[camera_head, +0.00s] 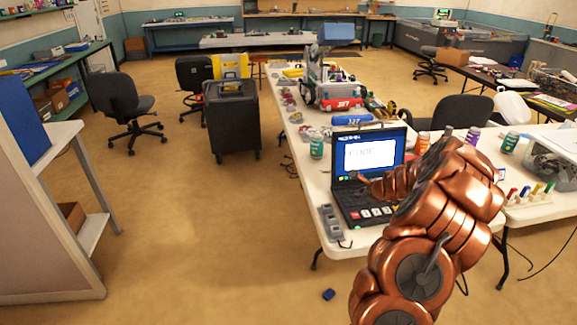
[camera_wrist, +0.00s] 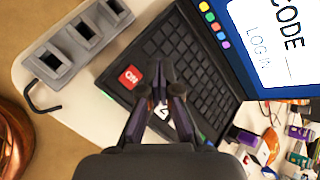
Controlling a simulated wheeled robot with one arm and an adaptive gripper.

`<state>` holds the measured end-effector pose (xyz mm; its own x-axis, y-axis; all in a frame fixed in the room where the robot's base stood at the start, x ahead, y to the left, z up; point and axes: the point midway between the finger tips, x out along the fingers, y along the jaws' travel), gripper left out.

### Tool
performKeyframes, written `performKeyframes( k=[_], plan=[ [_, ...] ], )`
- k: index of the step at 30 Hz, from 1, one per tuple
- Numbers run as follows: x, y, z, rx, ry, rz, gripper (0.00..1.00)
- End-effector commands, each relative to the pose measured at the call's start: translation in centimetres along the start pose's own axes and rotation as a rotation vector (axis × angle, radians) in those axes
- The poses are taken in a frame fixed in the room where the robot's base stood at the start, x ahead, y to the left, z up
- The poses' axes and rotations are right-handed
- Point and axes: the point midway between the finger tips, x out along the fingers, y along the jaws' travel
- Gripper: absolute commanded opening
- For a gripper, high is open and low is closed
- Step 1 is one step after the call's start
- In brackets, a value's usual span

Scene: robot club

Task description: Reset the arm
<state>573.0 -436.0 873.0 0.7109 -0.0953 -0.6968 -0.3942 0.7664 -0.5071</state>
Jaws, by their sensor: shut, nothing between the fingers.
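My copper-coloured arm reaches from the lower right of the head view over the front of the white table (camera_head: 310,188). My gripper (camera_wrist: 160,68) shows in the wrist view with its dark fingertips together and nothing between them. It is above the keyboard of an open black laptop (camera_head: 352,208). Another light key is partly hidden between the fingers. The laptop screen (camera_head: 369,154) reads "CODE".
A grey block with sockets (camera_head: 330,222) sits left of the laptop at the table edge. Cans, a clear bin (camera_head: 553,160) and coloured pegs stand to the right. A wheeled robot (camera_head: 328,85) is farther back. Open floor (camera_head: 200,230) lies to the left.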

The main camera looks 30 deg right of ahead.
Motion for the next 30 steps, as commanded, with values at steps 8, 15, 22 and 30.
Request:
performKeyframes(
  k=[8, 15, 22, 30],
  plan=[
    [-0.3, 0.4, 2.2, -0.048, -0.027, 0.016, 0.0],
    [-3.2, 5.0, 13.9, -0.336, -0.184, 0.123, 0.0],
    [-8.4, 12.7, 23.9, -0.684, -0.344, 0.257, 0.0],
    [-16.0, 22.5, 29.8, -1.082, -0.485, 0.416, 0.0]
  ],
)
